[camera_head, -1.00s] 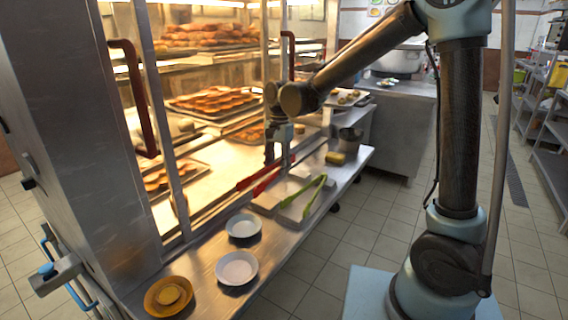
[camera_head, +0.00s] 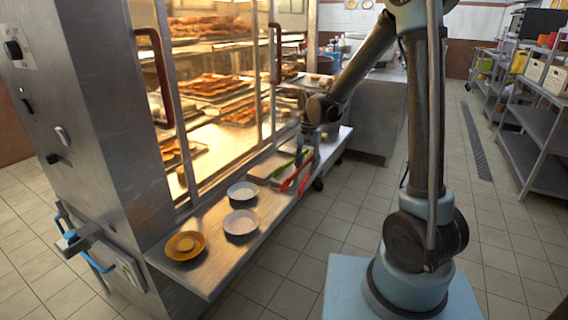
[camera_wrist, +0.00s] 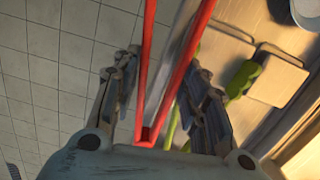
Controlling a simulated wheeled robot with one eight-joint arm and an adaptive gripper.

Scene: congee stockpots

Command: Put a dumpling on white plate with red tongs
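The red tongs (camera_head: 297,177) are in my gripper (camera_head: 312,132), seen small in the head view near the counter's far front edge. In the wrist view, the red tongs (camera_wrist: 146,80) lie between the two fingers of my gripper (camera_wrist: 162,85), joined end toward the palm and arms spread away. Finger contact is hard to make out, but the tongs have moved with the gripper. A round, pale brown dumpling (camera_head: 185,244) sits on an orange plate (camera_head: 171,252) at the counter's near end.
Green tongs (camera_wrist: 243,78) and flat boards (camera_wrist: 275,80) lie on the counter beside my gripper. A glass display case (camera_head: 215,100) with trays of baked goods stands along the counter's back. Tiled floor (camera_head: 330,230) is free in front; shelves (camera_head: 535,130) stand at right.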

